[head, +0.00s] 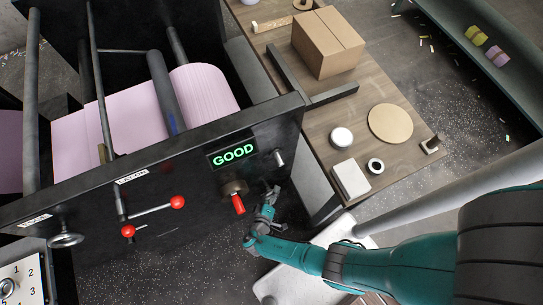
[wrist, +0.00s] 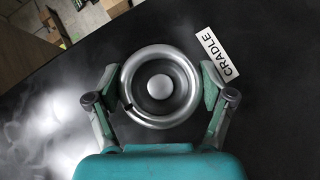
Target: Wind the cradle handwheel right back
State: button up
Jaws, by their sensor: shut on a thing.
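The cradle handwheel (wrist: 131,70) is a round silver wheel with a pale centre hub and a dark notch at its lower left rim. It is on a black panel, beside a white CRADLE label (wrist: 217,53). My gripper (wrist: 159,78) is shut on the handwheel, one finger on each side of its rim. In the head view my gripper (head: 267,205) is low at the right end of the black machine front, just right of a red-tipped handle (head: 238,204). I cannot make out the gripped wheel there.
The machine carries a pink roll (head: 203,88) and a lit GOOD display (head: 235,152). A red-ended lever (head: 150,210) and another handwheel (head: 66,240) are on its front. A wooden table (head: 330,106) with a cardboard box (head: 327,42) stands to the right.

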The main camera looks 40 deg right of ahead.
jog(key=shift+n+h, duration=0.4)
jog(key=shift+h, duration=0.1)
jog(key=shift+h, duration=0.3)
jog(key=o, duration=1)
jog(key=shift+o, duration=0.2)
jog(key=v, duration=1.2)
